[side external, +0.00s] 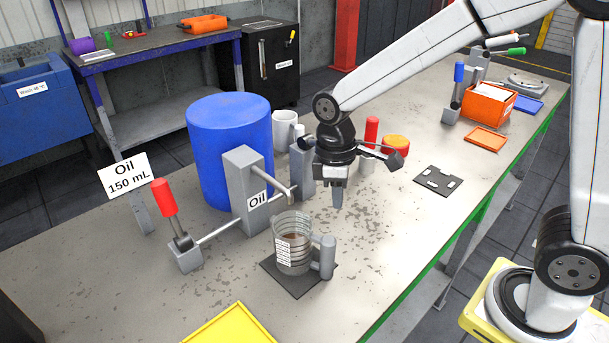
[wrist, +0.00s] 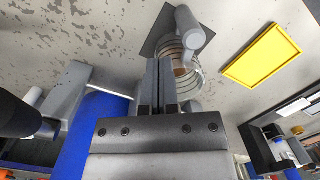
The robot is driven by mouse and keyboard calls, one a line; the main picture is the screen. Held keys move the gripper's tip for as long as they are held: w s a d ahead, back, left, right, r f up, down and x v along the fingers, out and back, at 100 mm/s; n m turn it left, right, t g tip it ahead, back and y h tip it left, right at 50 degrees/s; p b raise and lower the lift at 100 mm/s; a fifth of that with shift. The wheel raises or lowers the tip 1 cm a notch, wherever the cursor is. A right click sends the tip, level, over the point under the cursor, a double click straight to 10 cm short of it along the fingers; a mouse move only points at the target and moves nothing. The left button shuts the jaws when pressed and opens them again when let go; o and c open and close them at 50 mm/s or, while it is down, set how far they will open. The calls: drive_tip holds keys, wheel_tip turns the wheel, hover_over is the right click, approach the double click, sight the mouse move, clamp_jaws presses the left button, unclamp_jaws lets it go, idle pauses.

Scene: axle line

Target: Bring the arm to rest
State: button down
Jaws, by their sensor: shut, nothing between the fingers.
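My gripper (side external: 337,194) hangs from my arm above the table, pointing down, with its fingers together and empty. In the side view it is behind and to the right of the clear measuring cup (side external: 293,243), apart from it. In the wrist view my gripper's fingers (wrist: 158,70) lie close together, with the cup (wrist: 184,75) partly hidden behind them. The cup stands upright on a dark square mat (side external: 298,283) and holds a little brown liquid. Its grey handle (side external: 327,257) faces right.
A blue drum (side external: 226,130) and a grey oil dispenser (side external: 247,205) with a red-handled lever (side external: 164,197) stand left of my gripper. A red cylinder (side external: 371,130) and an orange-topped container (side external: 397,143) stand close behind it. A yellow tray (side external: 232,328) lies in front. The table's right middle is mostly clear.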

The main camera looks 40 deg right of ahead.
drive_tip(key=s+d+f+m+t, duration=0.3)
drive_tip(key=s+d+f+m, duration=0.1)
drive_tip(key=s+d+m, duration=0.2)
drive_tip(key=shift+s+d+f+m+t, duration=0.25)
drive_tip(key=shift+s+f+m+t, duration=0.1)
drive_tip(key=shift+m, duration=0.25)
